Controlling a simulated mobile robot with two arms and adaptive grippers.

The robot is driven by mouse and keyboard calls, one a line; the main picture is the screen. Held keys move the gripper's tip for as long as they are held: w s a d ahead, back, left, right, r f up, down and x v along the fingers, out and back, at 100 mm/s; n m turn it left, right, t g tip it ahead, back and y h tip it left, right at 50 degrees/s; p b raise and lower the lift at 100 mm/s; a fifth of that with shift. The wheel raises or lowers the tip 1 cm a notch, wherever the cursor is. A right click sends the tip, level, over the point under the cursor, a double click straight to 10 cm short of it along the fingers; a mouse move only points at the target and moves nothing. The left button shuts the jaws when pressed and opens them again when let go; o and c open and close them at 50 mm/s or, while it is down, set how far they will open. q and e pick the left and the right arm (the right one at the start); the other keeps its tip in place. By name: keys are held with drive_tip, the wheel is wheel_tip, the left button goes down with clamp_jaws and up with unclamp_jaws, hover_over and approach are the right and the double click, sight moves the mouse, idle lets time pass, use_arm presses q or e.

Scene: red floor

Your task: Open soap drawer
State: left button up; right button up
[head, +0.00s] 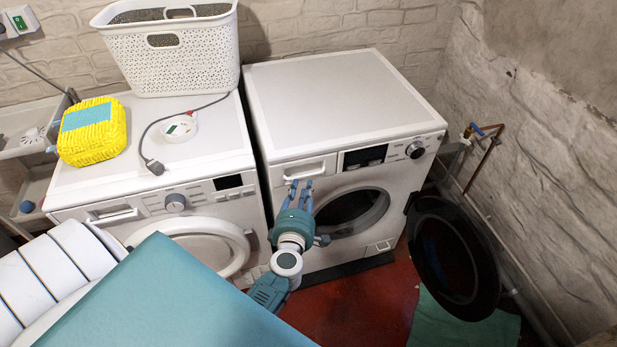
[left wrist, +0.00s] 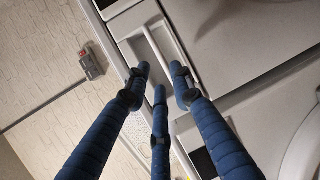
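The soap drawer (head: 304,170) is a white panel at the upper left of the right washing machine's front (head: 325,260). It looks shut, flush with the front. In the left wrist view the drawer (left wrist: 133,53) shows a recessed grip just beyond my fingertips. My left gripper (head: 299,186) is in front of the drawer, its blue fingers pointing at it. I cannot tell whether any tip touches the drawer. My right gripper is in neither view.
The machine's round door (head: 453,258) stands wide open at the right, above a green mat (head: 470,318). Red floor (head: 350,305) shows in front.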

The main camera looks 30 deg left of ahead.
sight(306, 175)
use_arm(q)
drive_tip(key=x, duration=0.4)
drive_tip(key=shift+w, duration=0.4)
drive_tip(key=shift+b+x, duration=0.3)
drive_tip(key=shift+x, duration=0.5)
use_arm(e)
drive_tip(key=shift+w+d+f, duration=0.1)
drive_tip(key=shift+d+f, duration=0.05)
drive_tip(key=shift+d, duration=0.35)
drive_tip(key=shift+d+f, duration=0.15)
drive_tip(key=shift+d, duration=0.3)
use_arm(q)
drive_tip(key=shift+s, duration=0.1)
drive_tip(key=shift+c, duration=0.5)
clamp_jaws()
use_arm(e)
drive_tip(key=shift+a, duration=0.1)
